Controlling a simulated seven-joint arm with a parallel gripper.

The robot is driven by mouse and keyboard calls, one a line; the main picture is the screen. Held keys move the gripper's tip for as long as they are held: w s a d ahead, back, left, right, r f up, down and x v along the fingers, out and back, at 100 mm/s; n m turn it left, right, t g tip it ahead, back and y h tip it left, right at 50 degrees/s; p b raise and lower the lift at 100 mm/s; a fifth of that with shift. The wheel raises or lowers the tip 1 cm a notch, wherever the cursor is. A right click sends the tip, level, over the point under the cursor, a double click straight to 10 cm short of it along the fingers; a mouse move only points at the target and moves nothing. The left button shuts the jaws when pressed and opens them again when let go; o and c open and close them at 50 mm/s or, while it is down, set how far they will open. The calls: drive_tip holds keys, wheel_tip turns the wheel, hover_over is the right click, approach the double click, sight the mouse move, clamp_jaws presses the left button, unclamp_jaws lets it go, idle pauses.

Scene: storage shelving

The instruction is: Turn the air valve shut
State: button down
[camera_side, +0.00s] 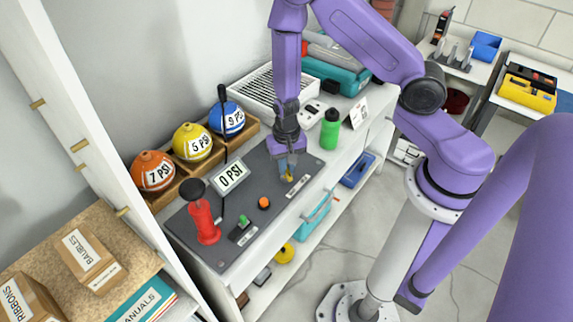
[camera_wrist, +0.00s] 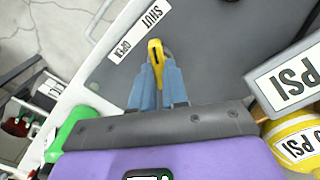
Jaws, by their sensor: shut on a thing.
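The air valve (camera_wrist: 155,52) has a yellow lever handle on the dark grey panel (camera_wrist: 200,30). In the wrist view the lever points up and a little left, its far end towards the label (camera_wrist: 140,33) reading SHUT and OPEN, which shows upside down. My gripper (camera_wrist: 158,72) is shut on the valve handle, with its blue fingers on either side of the near part. In the side view my gripper (camera_side: 287,165) reaches straight down to the valve, and the yellow handle (camera_side: 287,177) shows just below the fingers. The fingers hide part of the valve's base.
A 0 PSI sign (camera_side: 230,177) stands left of my gripper. Orange (camera_side: 152,171), yellow (camera_side: 192,142) and blue (camera_side: 227,118) balls sit in a wooden rack behind. A red pump (camera_side: 204,218), an orange knob (camera_side: 264,203) and a green bottle (camera_side: 330,130) are nearby.

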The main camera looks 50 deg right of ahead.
drive_tip(key=shift+m, duration=1.2)
drive_tip(key=c, duration=1.1)
unclamp_jaws()
drive_tip(key=shift+c, duration=0.2)
